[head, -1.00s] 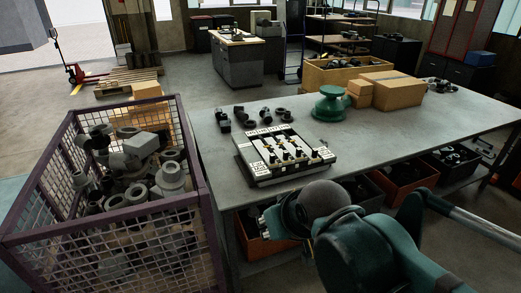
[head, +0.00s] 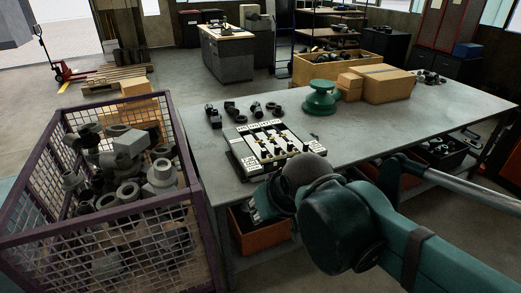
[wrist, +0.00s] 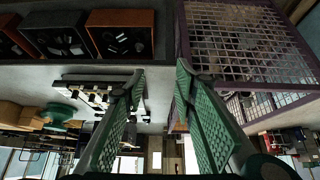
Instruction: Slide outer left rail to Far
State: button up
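A slider panel (head: 247,161) with a white face, dark slots and several small knobs lies near the front edge of the grey workbench. The outer left rail is at its left side, but its knob's exact position is too small to tell. My gripper (head: 258,203) is in front of the bench's front edge, nearer to me than the panel and partly hidden by my wrist. In the upside-down wrist view, my gripper (wrist: 160,72) has its two green fingers apart with nothing between them. The panel (wrist: 88,85) shows there beside and partly behind the left-hand finger.
The grey workbench (head: 390,132) holds a green round part (head: 321,98), cardboard boxes (head: 385,84) and several small dark fittings (head: 230,108). A purple mesh crate (head: 30,180) of metal parts stands left of the bench. An orange bin (head: 265,237) sits underneath.

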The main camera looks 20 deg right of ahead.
jog(key=w+d+r+g+p, duration=0.25)
jog(key=w+r, duration=0.35)
jog(key=w, duration=0.6)
jog(key=g+p, duration=0.4)
jog(key=p, duration=0.3)
send_over(264, 149)
jog(key=f, duration=1.4)
jog(key=shift+s+a, duration=0.25)
jog(key=shift+w+d+f, duration=0.15)
jog(key=shift+w+f, duration=0.05)
jog(key=shift+f, duration=0.1)
jog(key=shift+f, duration=0.15)
jog(key=shift+f+p, duration=0.35)
jog(key=shift+f, duration=3.35)
jog(key=shift+c, duration=0.5)
grip_shut()
